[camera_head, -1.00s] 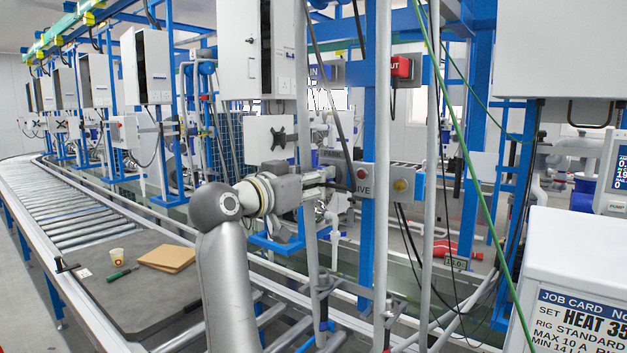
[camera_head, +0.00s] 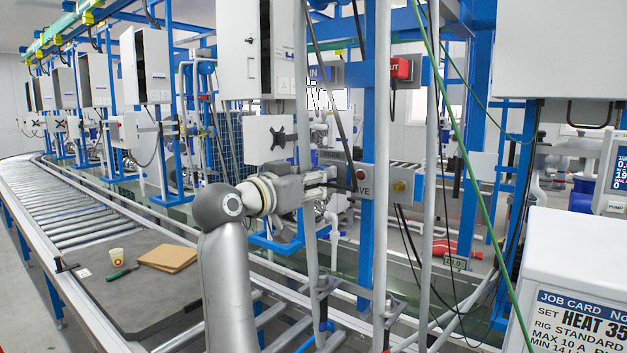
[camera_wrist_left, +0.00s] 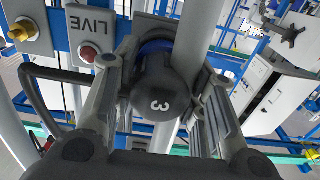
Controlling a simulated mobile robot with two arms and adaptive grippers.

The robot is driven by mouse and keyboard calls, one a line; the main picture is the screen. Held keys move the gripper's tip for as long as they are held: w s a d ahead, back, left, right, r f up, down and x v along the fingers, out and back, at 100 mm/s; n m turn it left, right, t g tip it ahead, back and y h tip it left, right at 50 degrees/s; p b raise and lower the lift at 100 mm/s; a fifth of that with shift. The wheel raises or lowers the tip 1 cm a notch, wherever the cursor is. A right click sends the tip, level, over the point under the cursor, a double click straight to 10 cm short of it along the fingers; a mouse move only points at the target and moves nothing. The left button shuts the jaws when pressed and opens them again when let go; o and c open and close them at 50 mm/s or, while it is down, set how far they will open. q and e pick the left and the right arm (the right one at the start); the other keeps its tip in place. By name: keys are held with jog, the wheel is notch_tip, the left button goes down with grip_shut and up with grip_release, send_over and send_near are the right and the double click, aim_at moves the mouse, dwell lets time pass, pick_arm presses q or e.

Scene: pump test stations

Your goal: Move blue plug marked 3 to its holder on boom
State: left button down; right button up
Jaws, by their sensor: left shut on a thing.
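The plug marked 3 (camera_wrist_left: 160,92) shows in the left wrist view as a dark rounded cap with a white 3 and a blue band (camera_wrist_left: 156,47) behind it. My left gripper (camera_wrist_left: 160,75) is shut on it, one finger on each side. In the head view my left gripper (camera_head: 332,178) is at the blue post, beside the grey LIVE box (camera_head: 376,184), and mostly hides the plug. I cannot tell whether the plug is seated in anything. I cannot identify its holder on the boom. My right gripper is not in view.
Grey upright pipes (camera_head: 383,110) and hanging cables stand close around the gripper. A grey mat (camera_head: 150,300) bears a cup, a green-handled tool and brown card.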

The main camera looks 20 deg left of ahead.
pick_arm(q)
jog(key=shift+w, duration=0.2)
jog(key=c, duration=0.8)
grip_release()
jog(key=v, duration=1.2)
